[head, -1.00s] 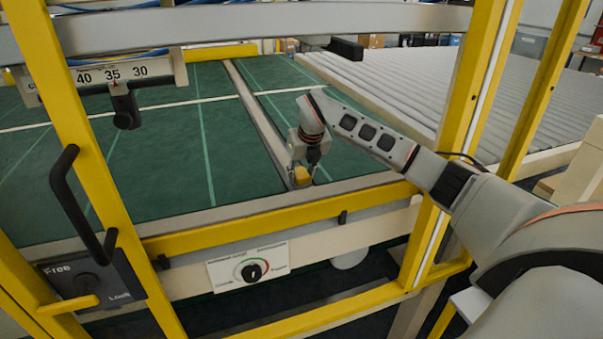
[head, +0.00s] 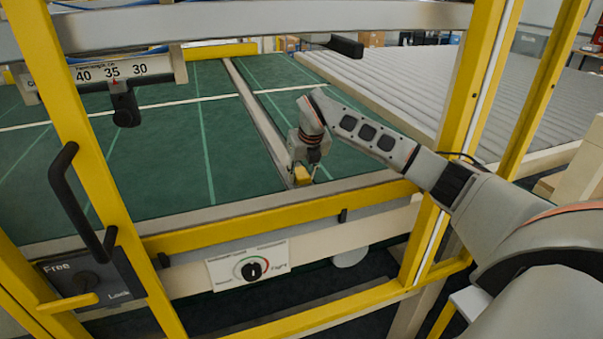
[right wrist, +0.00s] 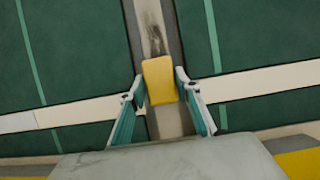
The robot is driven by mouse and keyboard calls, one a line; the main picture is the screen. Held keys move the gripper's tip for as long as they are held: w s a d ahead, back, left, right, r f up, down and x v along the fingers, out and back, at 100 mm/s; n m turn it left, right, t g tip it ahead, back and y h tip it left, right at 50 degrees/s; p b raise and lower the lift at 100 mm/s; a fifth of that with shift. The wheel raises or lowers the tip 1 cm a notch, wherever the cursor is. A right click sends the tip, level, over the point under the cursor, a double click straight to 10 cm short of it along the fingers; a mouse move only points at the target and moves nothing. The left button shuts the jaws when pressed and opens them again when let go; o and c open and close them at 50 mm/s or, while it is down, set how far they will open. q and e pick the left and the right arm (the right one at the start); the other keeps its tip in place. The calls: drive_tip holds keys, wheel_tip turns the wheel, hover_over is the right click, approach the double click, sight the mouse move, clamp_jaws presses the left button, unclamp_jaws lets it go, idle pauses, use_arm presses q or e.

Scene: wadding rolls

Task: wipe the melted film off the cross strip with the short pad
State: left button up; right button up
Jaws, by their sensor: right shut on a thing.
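The cross strip (head: 262,122) is a long grey strip running away from me between two green surfaces. In the right wrist view the strip (right wrist: 136,35) runs up the picture, with dark brown smears of melted film (right wrist: 155,38) beyond the pad. The short pad (right wrist: 160,81) is a yellow block. It also shows in the head view (head: 303,175) at the strip's near end. My right gripper (right wrist: 160,92) is shut on the pad, a finger on each side, over the strip. I cannot tell whether the pad touches the strip. My left gripper is not in view.
A yellow guard frame (head: 275,222) stands in front, with a black handle (head: 75,200) at left. A dial panel (head: 248,265) is below the front rail. White ribbed rolls (head: 400,90) lie at the right back.

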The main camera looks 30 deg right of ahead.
drive_tip(key=shift+f, duration=0.65)
